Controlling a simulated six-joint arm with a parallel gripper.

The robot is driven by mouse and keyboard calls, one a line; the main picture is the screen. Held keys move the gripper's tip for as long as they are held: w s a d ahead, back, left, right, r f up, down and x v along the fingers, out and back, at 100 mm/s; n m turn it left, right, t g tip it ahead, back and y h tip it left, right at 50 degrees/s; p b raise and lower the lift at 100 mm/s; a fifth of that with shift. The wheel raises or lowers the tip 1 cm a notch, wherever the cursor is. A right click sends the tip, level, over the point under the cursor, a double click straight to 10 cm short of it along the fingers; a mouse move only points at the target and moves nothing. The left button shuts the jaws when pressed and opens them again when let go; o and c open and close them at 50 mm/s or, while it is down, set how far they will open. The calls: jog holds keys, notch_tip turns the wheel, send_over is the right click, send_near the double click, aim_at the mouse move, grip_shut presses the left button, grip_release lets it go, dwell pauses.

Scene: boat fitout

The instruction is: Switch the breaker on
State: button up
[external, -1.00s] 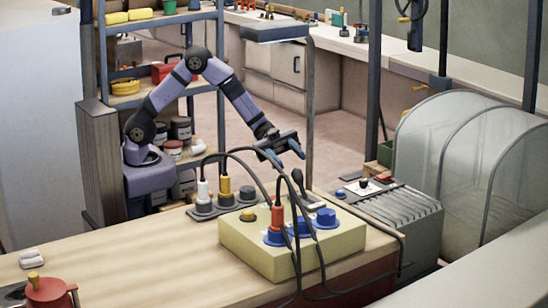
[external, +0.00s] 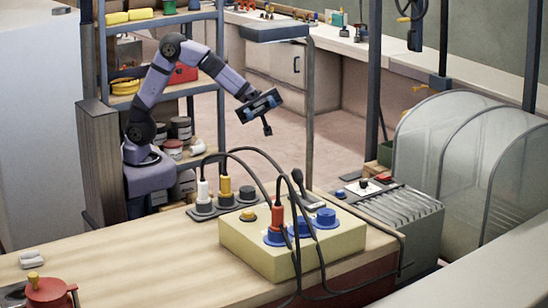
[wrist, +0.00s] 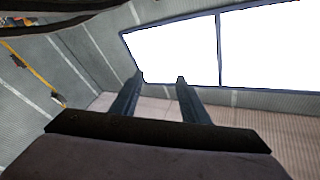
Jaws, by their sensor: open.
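My gripper (external: 267,127) is raised in the air behind the bench, above and apart from everything on it. In the wrist view its two fingers (wrist: 158,80) stand apart with nothing between them. I cannot identify the breaker for certain. A black-knobbed lever (external: 298,178) stands upright beside a small grey plate at the back of the yellow-green box (external: 245,240). A white panel with a black knob and a red part (external: 374,186) lies on the grey ribbed unit to the right. The wrist view shows none of these.
The box carries an orange plug (external: 277,214), blue sockets and a yellow button, with black cables arching over it. A strip with white and yellow plugs (external: 222,190) lies behind it. A red pot (external: 50,293) is front left. The left bench top is mostly clear.

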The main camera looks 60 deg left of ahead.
jog(key=shift+m+g, duration=0.8)
jog(key=shift+s+a+r, duration=0.2)
jog(key=shift+s+r, duration=0.35)
jog(key=shift+r, duration=0.2)
jog(key=shift+s+a+r, duration=0.15)
jog(key=shift+s+r, duration=0.4)
jog(key=shift+r, duration=0.15)
jog(key=shift+s+a+r, duration=0.2)
jog(key=shift+s+r, duration=0.35)
jog(key=shift+r, duration=0.2)
